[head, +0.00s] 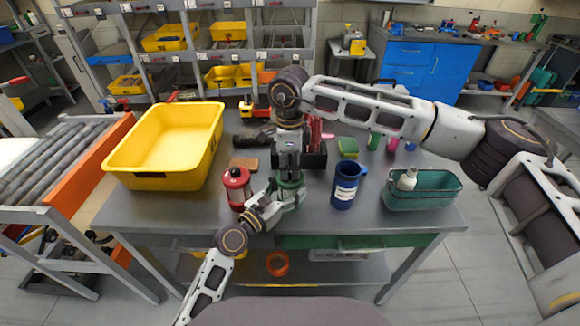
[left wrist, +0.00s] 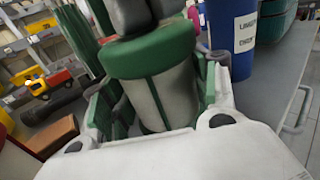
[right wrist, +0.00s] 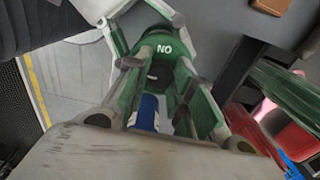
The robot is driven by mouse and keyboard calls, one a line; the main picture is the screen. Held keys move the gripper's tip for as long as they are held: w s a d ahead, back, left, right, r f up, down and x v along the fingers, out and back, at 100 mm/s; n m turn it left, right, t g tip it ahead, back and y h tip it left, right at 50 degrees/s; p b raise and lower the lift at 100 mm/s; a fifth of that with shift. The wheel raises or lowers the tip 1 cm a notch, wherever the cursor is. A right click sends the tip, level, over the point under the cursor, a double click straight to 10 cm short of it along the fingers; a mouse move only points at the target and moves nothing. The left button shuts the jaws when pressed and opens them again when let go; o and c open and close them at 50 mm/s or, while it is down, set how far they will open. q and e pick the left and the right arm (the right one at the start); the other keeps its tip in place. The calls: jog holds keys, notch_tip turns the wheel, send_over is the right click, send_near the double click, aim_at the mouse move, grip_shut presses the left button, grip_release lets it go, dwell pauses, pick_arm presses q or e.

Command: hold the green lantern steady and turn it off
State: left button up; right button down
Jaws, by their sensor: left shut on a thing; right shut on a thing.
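The green lantern (head: 291,186) stands upright near the table's front edge, mostly hidden between my grippers. The left wrist view shows its green cap and pale body with green bands (left wrist: 152,92). My left gripper (head: 278,198) is shut around the lantern's body from the front left. My right gripper (head: 289,172) comes down from above and is shut on the lantern's top; its dark fingers show above the cap in the left wrist view. The right wrist view shows a green part lettered "NO" (right wrist: 164,48) by its fingertips. Whether the lantern is lit cannot be told.
A large yellow bin (head: 126,157) fills the table's left. A brown block (head: 243,163) lies behind the red lantern.

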aim_at(290, 170)
jog(key=shift+n, duration=0.6)
jog(key=c, duration=1.2)
grip_release()
jog(key=shift+o, duration=0.2)
jog(key=shift+r, duration=0.15)
notch_tip(290, 170, up, 12)
pick_arm(q)
jog(key=o, duration=1.3)
